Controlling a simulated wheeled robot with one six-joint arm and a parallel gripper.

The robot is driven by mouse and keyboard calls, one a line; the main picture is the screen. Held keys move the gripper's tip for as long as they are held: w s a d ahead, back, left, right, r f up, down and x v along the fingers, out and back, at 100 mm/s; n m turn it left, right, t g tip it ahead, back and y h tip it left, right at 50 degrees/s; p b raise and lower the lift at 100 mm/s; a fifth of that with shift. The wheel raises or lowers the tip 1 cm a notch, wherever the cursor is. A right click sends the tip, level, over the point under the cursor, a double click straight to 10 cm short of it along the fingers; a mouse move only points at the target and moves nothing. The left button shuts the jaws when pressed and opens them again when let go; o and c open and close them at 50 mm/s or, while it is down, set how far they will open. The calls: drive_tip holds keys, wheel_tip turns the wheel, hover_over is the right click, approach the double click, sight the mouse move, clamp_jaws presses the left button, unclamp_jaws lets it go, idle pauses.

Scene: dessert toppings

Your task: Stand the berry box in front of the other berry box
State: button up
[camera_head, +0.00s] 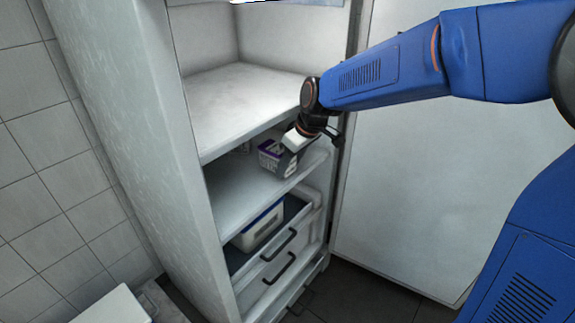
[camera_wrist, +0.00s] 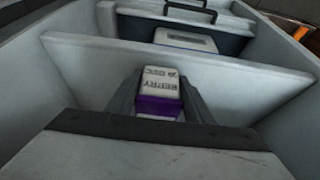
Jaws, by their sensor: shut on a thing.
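The berry box (camera_head: 268,158), grey-white with purple, is at the middle shelf of the open cabinet. In the wrist view the berry box (camera_wrist: 158,84) shows a white lettered face and a purple band between the fingers. My gripper (camera_head: 296,141) is shut on it, reaching in from the right; it also shows in the wrist view (camera_wrist: 160,100). I cannot tell whether the box touches the shelf. A dim grey shape (camera_head: 243,147) shows deeper on the shelf; I cannot tell whether it is the other berry box.
The middle shelf (camera_head: 235,200) has free room at its left and front. The upper shelf (camera_head: 240,95) hangs close above my gripper. A drawer below holds a white, blue-edged container (camera_head: 257,227). The open door (camera_head: 410,200) stands at the right.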

drive_tip(key=shift+w+a+f, duration=0.15)
drive_tip(key=shift+w+a, duration=0.1)
drive_tip(key=shift+a, duration=0.05)
drive_tip(key=shift+f, duration=0.15)
drive_tip(key=o, duration=1.3)
drive_tip(key=shift+f, duration=0.15)
drive_tip(key=shift+d, duration=0.1)
drive_tip(key=shift+r, duration=0.4)
drive_tip(key=v, duration=0.2)
drive_tip(key=shift+d+r, duration=0.1)
drive_tip(key=shift+r, duration=0.15)
drive_tip(key=s+d, duration=0.2)
drive_tip(key=d, duration=0.1)
drive_tip(key=s+d, duration=0.5)
drive_tip(key=d, duration=0.1)
drive_tip(key=shift+s+d, duration=0.35)
drive_tip(key=shift+s, duration=0.05)
